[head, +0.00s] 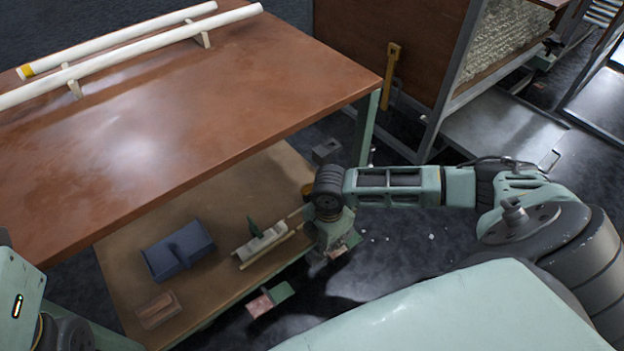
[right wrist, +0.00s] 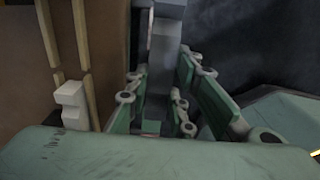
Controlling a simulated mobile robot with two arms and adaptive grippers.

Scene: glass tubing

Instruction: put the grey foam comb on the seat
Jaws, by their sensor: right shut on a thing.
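My right gripper (right wrist: 155,95) is shut on a grey piece (right wrist: 165,55), which I take to be the grey foam comb. It stands upright between the finger pads in the right wrist view, and its lower end is partly hidden by the fingers. In the head view my right gripper (head: 331,236) is beside the right edge of the lower shelf (head: 215,215), its fingers mostly hidden by the wrist. I cannot tell for sure which part is the seat; thin wooden rails (right wrist: 80,35) run along the shelf edge. My left gripper is not in view.
A pale notched block (head: 262,244) lies by the rails. A dark blue box (head: 178,250) and a brown block (head: 158,309) are on the shelf. Above, the brown tabletop (head: 180,110) carries two white tubes (head: 130,50) on supports. A grey block (head: 326,151) shows past my wrist.

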